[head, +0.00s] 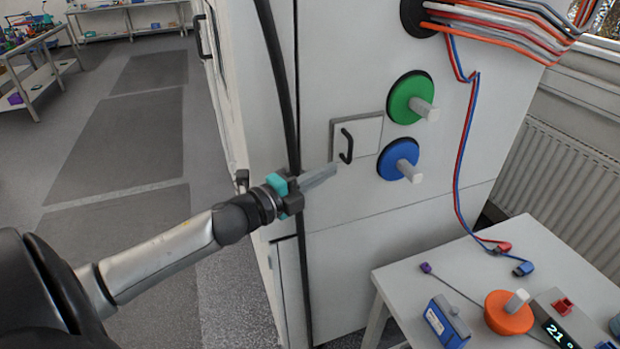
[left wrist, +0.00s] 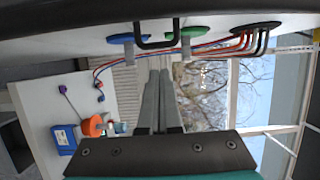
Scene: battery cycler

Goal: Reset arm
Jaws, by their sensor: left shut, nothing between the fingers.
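My left gripper (head: 322,176) is shut and empty in front of the tall white cabinet (head: 340,80). Its arm reaches in from the lower left. The fingertips are near a small square panel with a black handle (head: 346,146), just left of and below it in the head view. In the left wrist view the closed fingers (left wrist: 159,75) point toward the same black handle (left wrist: 157,42), and a gap shows between them and it. My right gripper is not in view.
A green knob (head: 409,97) and a blue knob (head: 397,160) stick out right of the handle. Red and blue cables (head: 463,150) hang down to a white table (head: 400,285) holding an orange disc (head: 508,313) and a blue box (head: 446,322). Open floor (head: 130,150) lies left.

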